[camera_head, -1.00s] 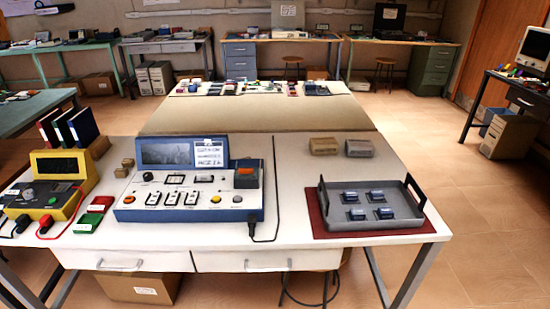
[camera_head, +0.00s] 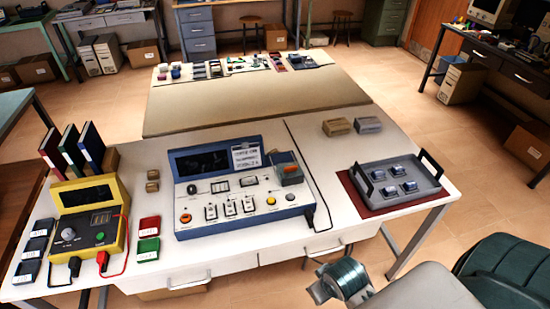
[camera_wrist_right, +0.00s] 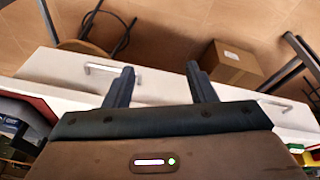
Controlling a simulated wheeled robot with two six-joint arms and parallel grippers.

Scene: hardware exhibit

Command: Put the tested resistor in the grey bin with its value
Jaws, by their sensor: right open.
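Several dark grey bins with white labels stand in a column at the table's left end; the middle grey bin (camera_head: 33,246) is in the head view. Their printing is too small to read. A yellow tester (camera_head: 117,240) with a dark screen, a knob and red and black leads stands right of them. I cannot make out a resistor on it. My right gripper (camera_wrist_right: 161,80) is open and empty in the right wrist view, with the table's drawer front and the floor beyond its fingers. My left gripper is not in view.
A red bin (camera_head: 149,226) and a green bin (camera_head: 147,248) lie between the tester and a blue console (camera_head: 245,222). A grey tray (camera_head: 432,184) with several blue parts sits at right. Upright binders (camera_head: 72,152) stand behind the tester. A cardboard box (camera_wrist_right: 232,62) is below the table.

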